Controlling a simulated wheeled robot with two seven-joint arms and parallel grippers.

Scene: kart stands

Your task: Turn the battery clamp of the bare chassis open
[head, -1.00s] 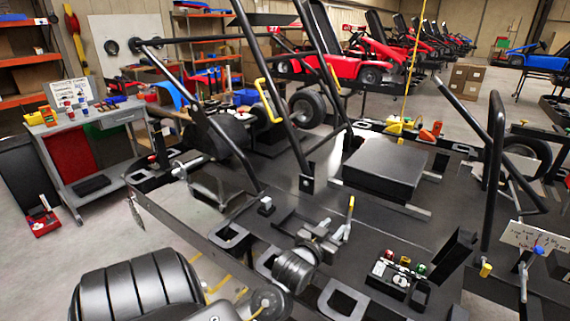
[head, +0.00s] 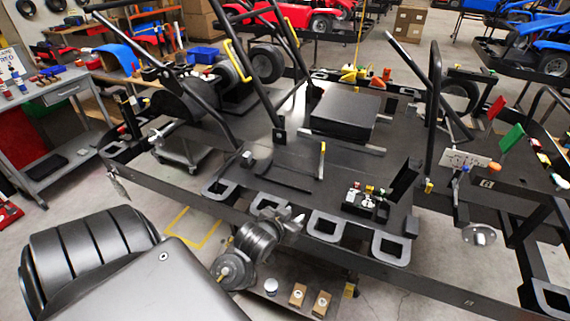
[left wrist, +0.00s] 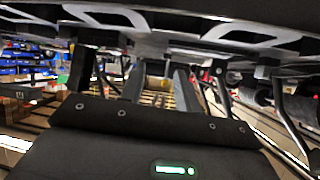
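The bare chassis (head: 225,180) is a black frame and deck across the head view. A short upright lever with a yellow tip (head: 322,160) stands on its deck, in front of a large black box (head: 345,113). It looks like the battery clamp; whether it is latched I cannot tell. My left gripper (head: 291,219) is at the near edge of the chassis, short of the lever and apart from it. In the left wrist view its two fingers (left wrist: 161,88) are spread with a gap and nothing clearly held. My right gripper is out of view.
Looped brackets (head: 325,226) line the near chassis edge, and show overhead in the left wrist view. A small block with coloured knobs (head: 367,202) and a black flap stand right of the lever. Roll-bar tubes rise behind. A grey cart (head: 45,160) stands left, with floor between.

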